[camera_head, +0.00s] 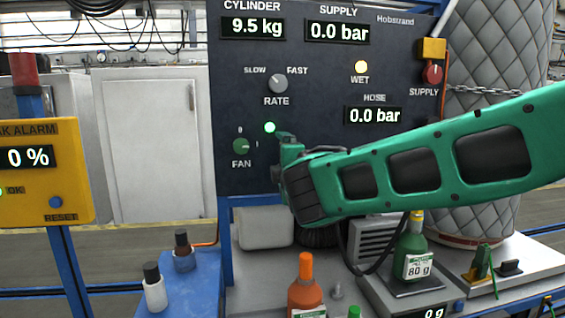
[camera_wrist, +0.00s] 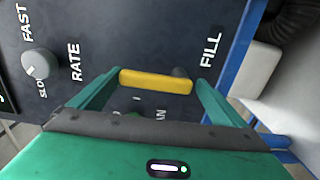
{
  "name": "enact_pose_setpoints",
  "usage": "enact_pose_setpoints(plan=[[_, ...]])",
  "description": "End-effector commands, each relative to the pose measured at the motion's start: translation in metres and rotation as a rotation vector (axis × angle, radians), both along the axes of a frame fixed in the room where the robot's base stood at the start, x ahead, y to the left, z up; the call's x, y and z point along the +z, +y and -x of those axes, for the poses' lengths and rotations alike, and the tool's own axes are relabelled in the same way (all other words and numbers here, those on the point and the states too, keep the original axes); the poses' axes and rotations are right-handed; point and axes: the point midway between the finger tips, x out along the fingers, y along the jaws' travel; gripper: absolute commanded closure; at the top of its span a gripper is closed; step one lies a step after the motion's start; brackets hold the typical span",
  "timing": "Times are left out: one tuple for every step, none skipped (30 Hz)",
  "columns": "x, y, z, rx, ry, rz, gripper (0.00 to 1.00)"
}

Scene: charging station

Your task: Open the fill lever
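The yellow fill lever (camera_wrist: 155,81) shows in the wrist view on the dark panel, beside the FILL label. It lies crosswise between the two green fingers of my gripper (camera_wrist: 160,77), with its ends close to the fingertips. Whether either finger touches it I cannot tell. The fingers are apart. In the head view my gripper (camera_head: 288,140) is up against the lower middle of the panel, right of the FAN knob (camera_head: 241,146). My gripper and arm hide the lever there.
The control panel (camera_head: 230,60) carries the RATE knob (camera_head: 278,84) and a red SUPPLY knob (camera_head: 432,73). Below my arm stand an orange-capped bottle (camera_head: 306,290) and a green bottle (camera_head: 411,250) on a scale. A yellow alarm box (camera_head: 75,160) stands at left.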

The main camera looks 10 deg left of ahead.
Motion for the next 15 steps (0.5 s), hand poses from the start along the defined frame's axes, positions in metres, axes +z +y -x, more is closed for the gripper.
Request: enact_pose_setpoints(plan=[[0.001,0.0,0.0,-0.001,-0.002,-0.002,0.02],[0.002,-0.001,-0.001,-0.002,-0.002,-0.003,0.02],[0.002,-0.001,-0.001,-0.003,-0.003,-0.003,0.02],[0.003,-0.002,-0.001,-0.003,-0.004,-0.005,0.02],[0.003,-0.002,-0.001,-0.003,-0.004,-0.005,0.02],[0.003,-0.002,-0.002,-0.004,-0.005,-0.005,0.02],[0.003,-0.002,-0.002,-0.004,-0.004,-0.006,0.02],[0.004,-0.002,-0.002,-0.004,-0.005,-0.006,0.02],[0.004,-0.003,-0.001,-0.004,-0.005,-0.006,0.02],[0.004,-0.003,0.0,-0.004,-0.005,-0.006,0.02],[0.004,-0.003,0.002,-0.004,-0.006,-0.008,0.02],[0.004,-0.004,0.005,-0.003,-0.006,-0.008,0.02],[0.005,-0.005,0.007,-0.003,-0.005,-0.008,0.02],[0.005,-0.006,0.011,-0.003,-0.005,-0.008,0.02],[0.005,-0.009,0.017,-0.003,-0.006,-0.008,0.02]])
